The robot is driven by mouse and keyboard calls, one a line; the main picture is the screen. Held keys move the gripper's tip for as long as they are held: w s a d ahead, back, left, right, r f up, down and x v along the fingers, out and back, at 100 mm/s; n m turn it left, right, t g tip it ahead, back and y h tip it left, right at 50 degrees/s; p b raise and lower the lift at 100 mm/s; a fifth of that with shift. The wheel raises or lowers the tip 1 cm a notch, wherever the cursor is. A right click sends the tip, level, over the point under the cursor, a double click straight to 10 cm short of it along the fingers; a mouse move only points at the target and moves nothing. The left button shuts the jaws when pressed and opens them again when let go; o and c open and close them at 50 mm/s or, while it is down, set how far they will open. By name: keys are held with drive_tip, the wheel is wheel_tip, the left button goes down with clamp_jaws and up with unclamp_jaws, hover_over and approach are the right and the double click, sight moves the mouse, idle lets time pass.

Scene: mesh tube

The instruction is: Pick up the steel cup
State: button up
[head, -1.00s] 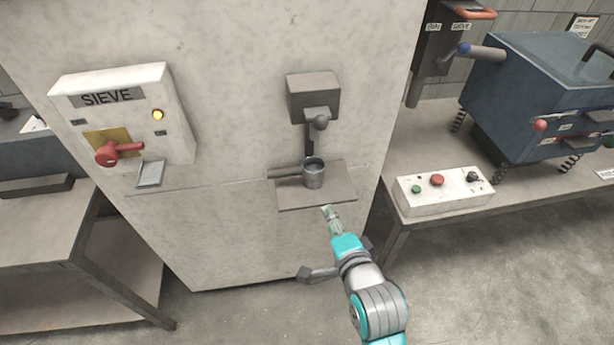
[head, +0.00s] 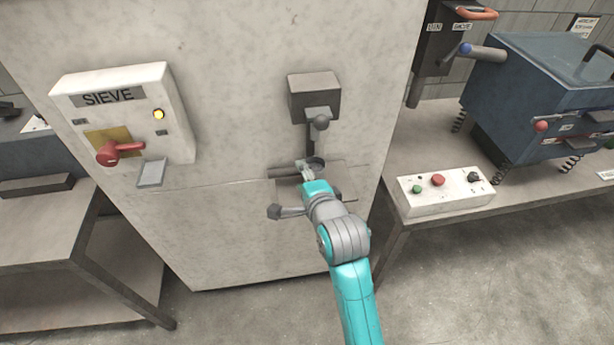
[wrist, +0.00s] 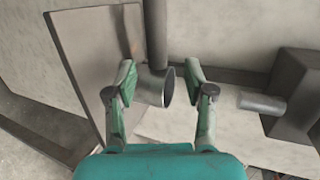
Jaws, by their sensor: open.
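The steel cup (wrist: 152,86) is a small grey metal cylinder on the small shelf (wrist: 90,60) of the pale cabinet. In the head view only its dark rim (head: 314,163) shows, as my gripper (head: 306,172) hides the rest. In the wrist view my gripper (wrist: 160,82) is open, with one green-padded finger on each side of the cup. The cup lies between or just beyond the fingertips. I cannot tell whether either finger touches it.
A white button box (head: 443,190) stands on the right bench.

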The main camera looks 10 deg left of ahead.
sight(298, 173)
drive_tip(key=shift+x, duration=2.3)
drive_tip(key=shift+s+f, duration=0.1)
drive_tip(key=shift+s, duration=0.05)
clamp_jaws()
